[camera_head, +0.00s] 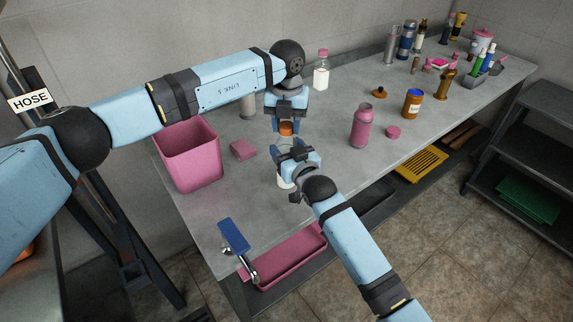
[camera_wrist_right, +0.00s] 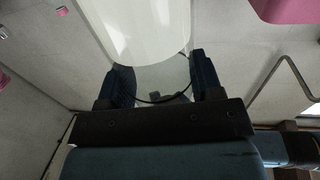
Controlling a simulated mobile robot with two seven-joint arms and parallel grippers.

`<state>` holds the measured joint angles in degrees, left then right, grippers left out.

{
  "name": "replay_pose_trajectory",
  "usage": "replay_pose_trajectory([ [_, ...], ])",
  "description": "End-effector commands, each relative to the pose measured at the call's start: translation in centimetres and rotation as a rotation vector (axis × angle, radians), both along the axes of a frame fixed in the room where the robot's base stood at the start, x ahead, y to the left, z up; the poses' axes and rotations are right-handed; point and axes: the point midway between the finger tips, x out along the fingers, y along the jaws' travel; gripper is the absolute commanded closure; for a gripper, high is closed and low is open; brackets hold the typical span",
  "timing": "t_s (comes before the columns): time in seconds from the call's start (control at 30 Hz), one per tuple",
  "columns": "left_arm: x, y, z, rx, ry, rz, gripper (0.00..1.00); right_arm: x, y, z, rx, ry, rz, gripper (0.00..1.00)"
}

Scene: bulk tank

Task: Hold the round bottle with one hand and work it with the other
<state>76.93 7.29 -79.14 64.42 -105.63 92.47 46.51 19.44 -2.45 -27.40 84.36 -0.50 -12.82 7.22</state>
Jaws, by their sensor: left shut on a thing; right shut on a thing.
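The round bottle (camera_head: 284,182) is pale and stands upright near the middle of the bench, mostly hidden by my grippers. My right gripper (camera_head: 292,150) comes from the front and is shut around its body. In the right wrist view the smooth white bottle body (camera_wrist_right: 145,30) rises between the two dark fingers of that gripper (camera_wrist_right: 155,85). An orange cap (camera_head: 286,129) shows above the bottle. My left gripper (camera_head: 287,122) points down from above and is shut on this cap. Whether the cap is loose on the neck cannot be seen.
A pink bin (camera_head: 188,155) and pink block (camera_head: 242,149) lie to the left. A white bottle (camera_head: 321,75) stands behind. A blue-handled lever (camera_head: 235,236) is at the front edge.

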Motion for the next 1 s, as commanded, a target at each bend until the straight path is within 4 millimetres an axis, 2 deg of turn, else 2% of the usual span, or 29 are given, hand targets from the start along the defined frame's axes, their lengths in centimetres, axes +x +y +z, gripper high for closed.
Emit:
replay_pose_trajectory([
  [0.17,0.05,0.03,0.05,0.001,-0.001,-0.137,0.89,0.01,-0.02,0.00,0.001,0.000,0.000,1.00],
  [0.47,0.06,0.02,0.02,0.001,-0.001,-0.714,0.89,0.01,-0.02,-0.01,0.000,0.000,0.000,1.00],
  [0.63,0.05,0.01,-0.02,0.001,-0.001,-0.739,0.89,0.00,-0.01,-0.01,0.000,0.000,0.000,1.00],
  [0.67,0.05,0.01,-0.02,0.001,-0.001,-0.739,0.56,0.00,-0.01,-0.01,0.000,0.000,0.000,1.00],
  [0.77,0.04,0.01,-0.02,0.000,-0.001,-0.738,0.33,0.00,-0.01,-0.01,0.000,0.000,0.000,1.00],
  [1.0,0.03,0.00,-0.03,0.000,0.000,-0.737,0.31,0.00,-0.01,-0.01,0.000,0.000,0.000,1.00],
])
